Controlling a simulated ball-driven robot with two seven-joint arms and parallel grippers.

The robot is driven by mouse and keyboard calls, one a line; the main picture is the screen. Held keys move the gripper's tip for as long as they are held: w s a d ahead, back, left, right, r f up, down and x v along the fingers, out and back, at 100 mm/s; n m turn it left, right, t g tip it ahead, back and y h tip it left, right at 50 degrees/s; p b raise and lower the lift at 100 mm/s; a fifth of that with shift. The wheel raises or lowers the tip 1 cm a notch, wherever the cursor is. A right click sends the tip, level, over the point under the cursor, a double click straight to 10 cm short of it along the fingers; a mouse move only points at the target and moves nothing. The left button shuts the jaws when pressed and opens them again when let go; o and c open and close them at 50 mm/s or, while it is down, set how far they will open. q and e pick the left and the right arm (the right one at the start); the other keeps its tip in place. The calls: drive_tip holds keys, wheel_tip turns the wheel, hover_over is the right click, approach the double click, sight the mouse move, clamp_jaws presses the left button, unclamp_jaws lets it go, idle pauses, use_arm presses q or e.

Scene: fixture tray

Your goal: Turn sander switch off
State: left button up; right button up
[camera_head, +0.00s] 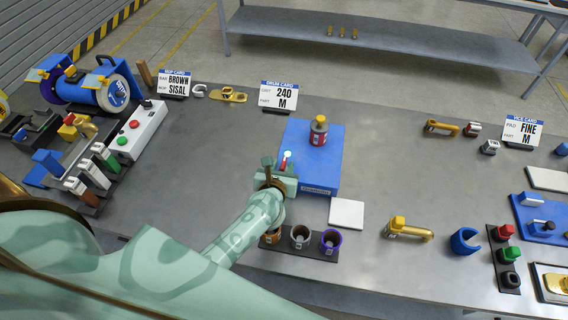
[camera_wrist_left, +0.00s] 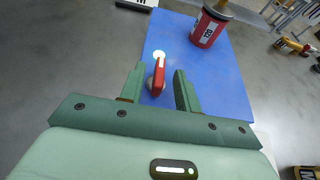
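The sander is a blue box (camera_head: 318,150) with a red drum (camera_head: 318,132) standing upright on its top; the drum also shows in the left wrist view (camera_wrist_left: 207,28). The red lever also shows in the head view (camera_head: 284,164). My left gripper (camera_wrist_left: 157,88) is open, with one finger on each side of the lever and a visible gap to both. Whether the fingertips reach down to the top is unclear. My right gripper is out of view.
The "240 M" card (camera_head: 279,96) stands behind. A box with green and red buttons (camera_head: 137,130) is at left. Bare table lies right of the sander.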

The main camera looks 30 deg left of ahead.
use_arm(q)
drive_tip(key=shift+x, duration=1.1)
drive_tip(key=shift+w, duration=0.2)
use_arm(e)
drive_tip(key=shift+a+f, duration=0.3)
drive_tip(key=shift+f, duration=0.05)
use_arm(q)
clamp_jaws()
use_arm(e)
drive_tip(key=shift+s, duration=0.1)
